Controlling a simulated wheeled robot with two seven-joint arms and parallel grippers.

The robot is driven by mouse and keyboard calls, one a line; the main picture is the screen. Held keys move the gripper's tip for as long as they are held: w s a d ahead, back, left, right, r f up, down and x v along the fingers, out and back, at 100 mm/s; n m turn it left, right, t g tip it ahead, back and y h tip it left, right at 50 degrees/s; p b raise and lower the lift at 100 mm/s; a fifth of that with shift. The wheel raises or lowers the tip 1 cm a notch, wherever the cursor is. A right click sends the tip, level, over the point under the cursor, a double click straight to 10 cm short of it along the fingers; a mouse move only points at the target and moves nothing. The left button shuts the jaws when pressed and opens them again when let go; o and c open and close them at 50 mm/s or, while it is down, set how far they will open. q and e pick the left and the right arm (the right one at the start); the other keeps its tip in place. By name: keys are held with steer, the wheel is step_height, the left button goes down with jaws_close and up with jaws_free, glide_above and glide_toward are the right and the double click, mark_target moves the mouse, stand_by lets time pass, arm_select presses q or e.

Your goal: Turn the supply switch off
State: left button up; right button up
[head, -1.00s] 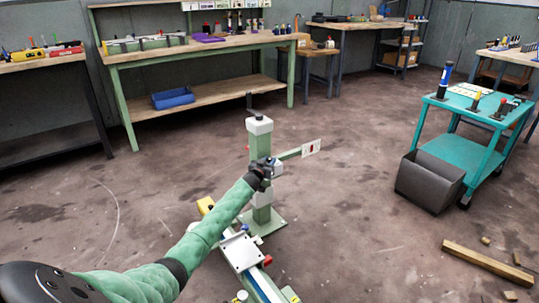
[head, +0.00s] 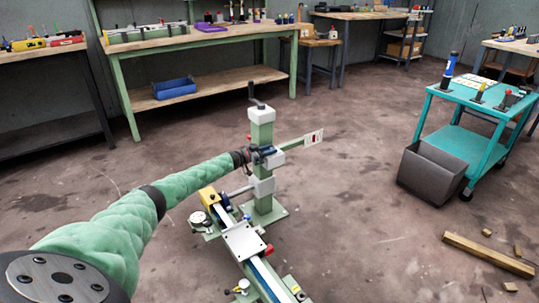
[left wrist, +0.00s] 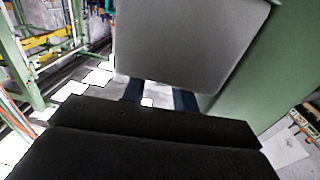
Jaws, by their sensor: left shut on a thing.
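The green column (head: 262,133) stands upright on its base plate. A side bracket on its right carries a white plate with a small red switch (head: 313,137). My left gripper (head: 258,155) is at the column's upper middle, beside a pale grey block (head: 274,158), left of and apart from the red switch. In the left wrist view, a large grey block face (left wrist: 190,45) fills the upper middle, and the dark fingers (left wrist: 158,98) reach in below it. The gripper is shut on a part at this block; the held part itself is mostly hidden. My right gripper is out of view.
A rail with a flat plate (head: 243,241) and a red knob runs in front of the column. A teal cart (head: 465,147) and a dark bin (head: 432,172) stand at right. A wooden beam (head: 487,254) lies on the floor. Floor between column and cart is clear.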

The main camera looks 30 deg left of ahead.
arm_select(q)
steer(key=shift+w+a+m+h+b, duration=0.1)
steer(key=shift+a+m+h+b, duration=0.05)
steer(key=shift+m+h+b, duration=0.15)
steer(key=shift+g+h, duration=0.3)
steer(key=o, duration=1)
